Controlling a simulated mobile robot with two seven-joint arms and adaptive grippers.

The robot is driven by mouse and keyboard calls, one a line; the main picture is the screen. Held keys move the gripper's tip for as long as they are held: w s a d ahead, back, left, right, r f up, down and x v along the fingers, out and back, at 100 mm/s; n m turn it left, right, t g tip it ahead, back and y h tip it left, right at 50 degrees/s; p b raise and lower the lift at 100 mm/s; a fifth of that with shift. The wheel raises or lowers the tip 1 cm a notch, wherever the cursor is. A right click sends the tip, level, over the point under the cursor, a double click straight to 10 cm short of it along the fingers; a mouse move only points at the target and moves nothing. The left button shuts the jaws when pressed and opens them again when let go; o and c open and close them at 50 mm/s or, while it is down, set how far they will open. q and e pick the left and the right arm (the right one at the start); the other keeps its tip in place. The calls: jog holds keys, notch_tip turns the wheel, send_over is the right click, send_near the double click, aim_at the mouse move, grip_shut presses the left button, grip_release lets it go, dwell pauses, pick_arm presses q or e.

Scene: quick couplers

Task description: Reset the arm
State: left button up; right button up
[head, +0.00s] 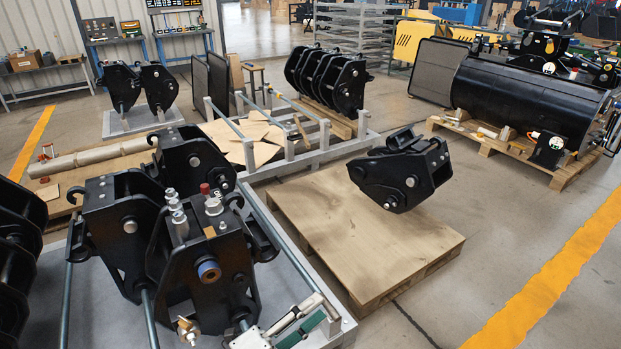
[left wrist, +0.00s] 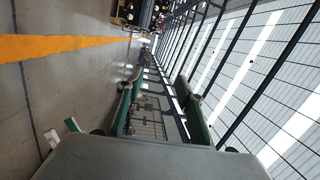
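My left gripper (head: 316,312) shows at the bottom edge of the head view, in front of the metal rack. Its fingers with green pads stand apart with nothing between them. The left wrist view also shows the two fingers (left wrist: 160,82) spread and empty, with floor and a windowed wall beyond. My right gripper is in neither view. Black quick couplers (head: 204,262) stand on the rack at the front left, close to my left gripper in the picture. Another black coupler (head: 402,172) sits tilted on a wooden pallet board (head: 375,245) at centre right.
A grey metal rack (head: 340,335) with rails fills the front left. A large black roller (head: 530,105) lies on a pallet at the right. More couplers (head: 328,80) stand behind. Open floor with a yellow line (head: 555,280) lies at the front right.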

pick_arm(q)
jog(key=s+a+f+n+y, duration=0.6)
jog(key=s+a+f+n, duration=0.1)
jog(key=a+f+n, duration=0.2)
jog(key=s+a+f+n+g+y+p, duration=0.1)
jog(key=s+a+f+n+y, duration=0.5)
jog(key=n, duration=0.8)
jog(key=s+a+f, duration=0.1)
jog(key=a+f, duration=0.2)
jog(key=a, duration=0.2)
jog(key=shift+a+g, duration=0.25)
jog(key=shift+g, duration=0.05)
